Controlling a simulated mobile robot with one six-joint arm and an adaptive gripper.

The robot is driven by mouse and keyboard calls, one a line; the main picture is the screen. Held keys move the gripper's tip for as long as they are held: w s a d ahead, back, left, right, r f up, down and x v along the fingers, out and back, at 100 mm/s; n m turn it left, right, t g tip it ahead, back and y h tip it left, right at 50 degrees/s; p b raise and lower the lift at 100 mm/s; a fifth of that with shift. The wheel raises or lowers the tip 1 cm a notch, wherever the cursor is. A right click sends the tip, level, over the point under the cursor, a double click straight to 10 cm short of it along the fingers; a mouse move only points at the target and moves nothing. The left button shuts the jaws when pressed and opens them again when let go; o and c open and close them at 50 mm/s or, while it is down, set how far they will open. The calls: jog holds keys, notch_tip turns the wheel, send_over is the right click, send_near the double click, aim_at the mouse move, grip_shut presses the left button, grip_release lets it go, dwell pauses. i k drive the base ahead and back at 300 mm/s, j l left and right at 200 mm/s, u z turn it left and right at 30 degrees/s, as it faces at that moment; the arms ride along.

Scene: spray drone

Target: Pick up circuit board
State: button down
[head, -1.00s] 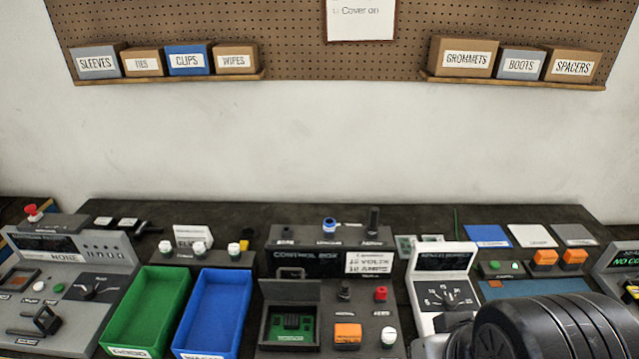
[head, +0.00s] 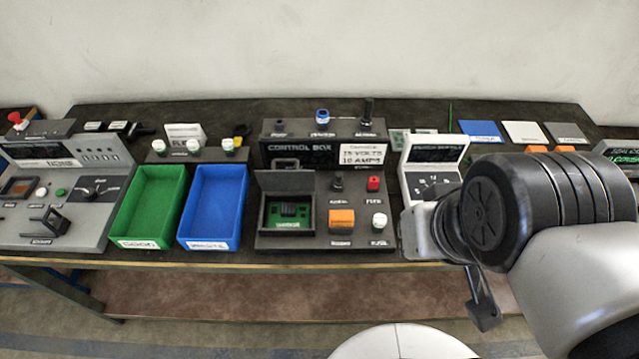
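A green circuit board (head: 288,215) with a dark chip lies in the open compartment of the black control box (head: 235,241) at the middle of the bench. The compartment's lid stands raised behind it. My gripper (head: 484,312) hangs at the right, in front of the bench edge, well to the right of the board and apart from it. Only one dark finger shows clearly, and the arm hides the rest, so I cannot tell its opening.
A green bin (head: 150,200) and a blue bin (head: 216,200) stand left of the control box. An orange switch (head: 341,220), a red knob and a white-topped knob sit right of the compartment. A grey meter (head: 433,160) stands close behind my arm.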

aim_at(282, 216)
jog(key=i+j+z, duration=0.1)
jog(key=j+z, duration=0.25)
jog(key=j, duration=0.9)
jog(key=k+j+z, duration=0.1)
jog(key=j+z, duration=0.3)
jog(key=j, duration=0.8)
